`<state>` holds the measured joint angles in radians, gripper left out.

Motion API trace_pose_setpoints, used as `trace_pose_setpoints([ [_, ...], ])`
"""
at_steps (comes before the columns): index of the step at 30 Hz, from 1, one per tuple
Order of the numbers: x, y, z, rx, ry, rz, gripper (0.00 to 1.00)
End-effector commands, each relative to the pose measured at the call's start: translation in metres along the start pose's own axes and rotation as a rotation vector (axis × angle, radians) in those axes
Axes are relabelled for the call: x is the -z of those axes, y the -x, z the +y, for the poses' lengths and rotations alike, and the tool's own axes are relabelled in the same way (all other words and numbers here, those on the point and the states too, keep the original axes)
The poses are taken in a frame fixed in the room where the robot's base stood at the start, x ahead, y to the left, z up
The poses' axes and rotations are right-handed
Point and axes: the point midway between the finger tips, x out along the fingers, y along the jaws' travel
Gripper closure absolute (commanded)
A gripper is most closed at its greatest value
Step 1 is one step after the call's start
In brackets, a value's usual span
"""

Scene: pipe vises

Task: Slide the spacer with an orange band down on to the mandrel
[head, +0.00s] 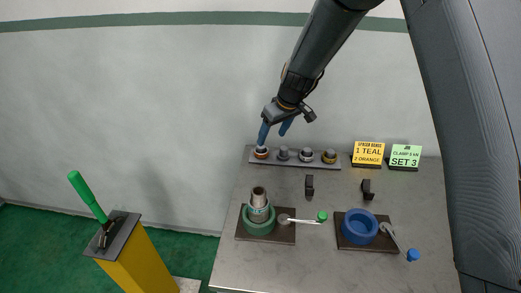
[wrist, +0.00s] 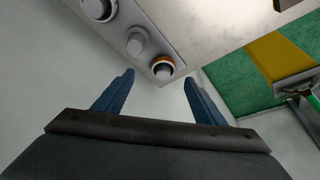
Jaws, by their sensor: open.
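The spacer with an orange band (head: 261,153) stands at the left end of a grey rack on the table. It also shows in the wrist view (wrist: 163,69), between and beyond my fingertips. My gripper (head: 273,138) is open and empty, its blue fingers pointing down just above that spacer; they show apart in the wrist view (wrist: 158,78). The mandrel (head: 259,192) stands upright in the green vise (head: 250,224) on the left of the table. A grey-green sleeve seems to sit low around it; its band colour is hard to tell.
The rack (head: 320,165) holds several other round parts right of the orange-banded one. A blue vise (head: 359,228) with a blue-knobbed handle stands at right. Two black brackets (head: 309,185) and yellow and green signs (head: 368,153) are nearby. A yellow post (head: 150,255) with a green-handled lever stands left.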

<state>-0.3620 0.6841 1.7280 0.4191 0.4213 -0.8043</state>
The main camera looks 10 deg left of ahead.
Motion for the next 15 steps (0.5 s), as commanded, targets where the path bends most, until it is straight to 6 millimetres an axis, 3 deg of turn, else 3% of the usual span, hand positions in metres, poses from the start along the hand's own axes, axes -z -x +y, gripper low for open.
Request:
trace_pose_setpoints([
  [3,0.013,-0.009,-0.005,0.005,0.029,0.012,0.36],
  [15,0.013,-0.04,-0.008,0.006,0.034,0.013,0.36],
])
